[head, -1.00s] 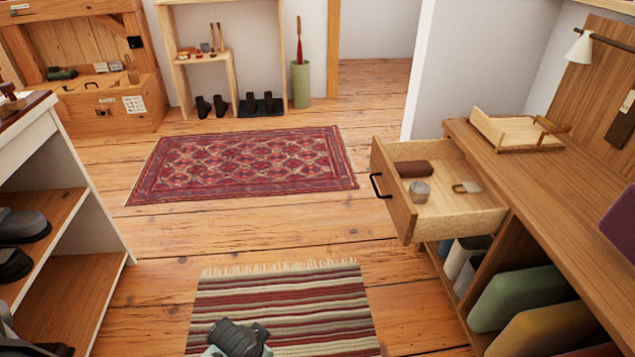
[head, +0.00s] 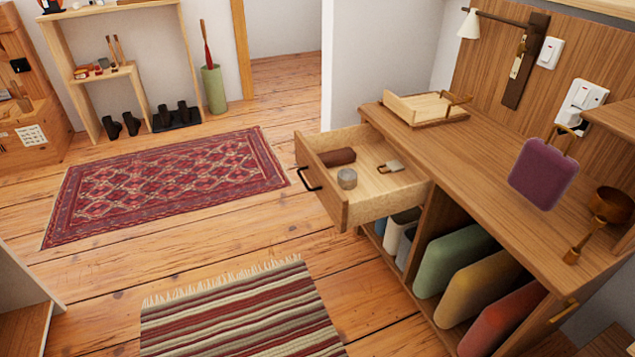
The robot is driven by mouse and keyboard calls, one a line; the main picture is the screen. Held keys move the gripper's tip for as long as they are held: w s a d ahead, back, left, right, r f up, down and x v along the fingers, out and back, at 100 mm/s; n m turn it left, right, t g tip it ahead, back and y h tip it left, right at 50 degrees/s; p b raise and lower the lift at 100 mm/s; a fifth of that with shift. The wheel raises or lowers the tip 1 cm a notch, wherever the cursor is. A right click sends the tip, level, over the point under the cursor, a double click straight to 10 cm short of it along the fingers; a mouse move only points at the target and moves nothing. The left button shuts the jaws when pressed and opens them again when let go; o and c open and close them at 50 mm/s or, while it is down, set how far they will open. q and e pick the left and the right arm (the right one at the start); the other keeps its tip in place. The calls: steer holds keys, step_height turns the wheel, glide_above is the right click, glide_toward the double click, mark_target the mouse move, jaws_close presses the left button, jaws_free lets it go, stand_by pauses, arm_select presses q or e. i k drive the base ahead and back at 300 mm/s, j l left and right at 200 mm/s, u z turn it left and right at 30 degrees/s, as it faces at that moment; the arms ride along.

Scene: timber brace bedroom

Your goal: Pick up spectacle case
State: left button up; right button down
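A dark reddish-brown elongated case (head: 338,157), which looks like the spectacle case, lies in the open drawer (head: 322,208) near its far side. A small grey round tin (head: 347,178) lies nearer the drawer's front, and a small padlock-like item (head: 391,166) lies to the right. The drawer is pulled out from the wooden desk and has a black handle at its front. Neither of my grippers shows in the head view now.
The desk top (head: 468,165) holds a wooden tray (head: 425,107), a purple padded item (head: 543,173) and a brown cup-like object (head: 610,205). Coloured cushion-like items (head: 455,257) stand below. Floor left of the drawer is open, with a red rug (head: 165,185) and a striped rug (head: 240,315).

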mark_target(341, 156)
steer(key=z, duration=0.55)
steer(key=i+j+z, duration=0.3)
steer(key=z, duration=0.15)
steer(key=i+j+z, duration=0.25)
steer(key=j+z, duration=0.15)
steer(key=j, duration=0.2)
